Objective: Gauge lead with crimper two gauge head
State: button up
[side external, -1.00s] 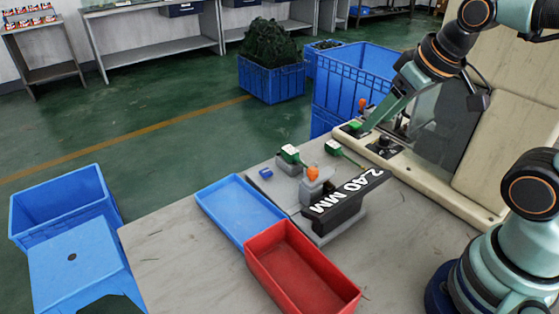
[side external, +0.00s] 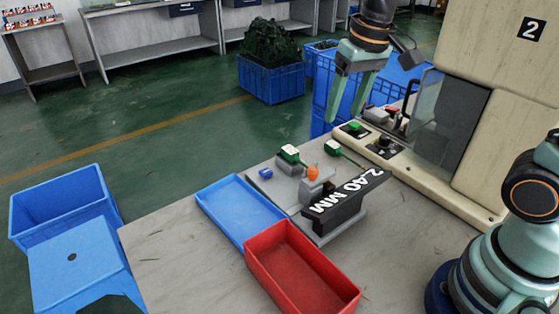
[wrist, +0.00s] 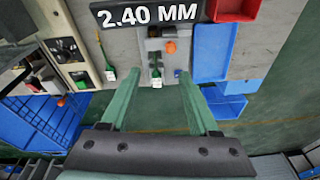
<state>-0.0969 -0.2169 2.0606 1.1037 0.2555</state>
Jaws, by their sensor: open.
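The gauge head (side external: 318,187) is a grey block with an orange knob (side external: 312,173), behind a black sign reading 2.40 MM (side external: 345,195). One green-and-white lead end (side external: 290,153) rests on a grey block behind it. Which is the task's lead is unclear. Crimper two is the beige machine marked 2 (side external: 490,60). My gripper (side external: 345,118) is open and empty, above and behind these parts. In the wrist view the first lead end (wrist: 157,80) appears between my fingertips (wrist: 160,74).
A blue tray (side external: 240,212) and a red tray (side external: 300,270) lie empty on the table. A small blue piece (side external: 265,173) sits near the table's back edge. The crimper's control panel (side external: 372,143) borders the right. The table's left front is clear.

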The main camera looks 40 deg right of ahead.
aim_at(314, 169)
jog(key=w+a+f, duration=0.1)
jog(key=f, duration=0.4)
jog(key=w+a+f+g, duration=0.1)
jog(key=f, duration=0.4)
jog(key=w+f+m+g, duration=0.1)
jog(key=w+f, duration=0.1)
jog(key=f, duration=0.2)
jog(key=shift+a+f, duration=0.4)
grip_shut()
dwell(1.0)
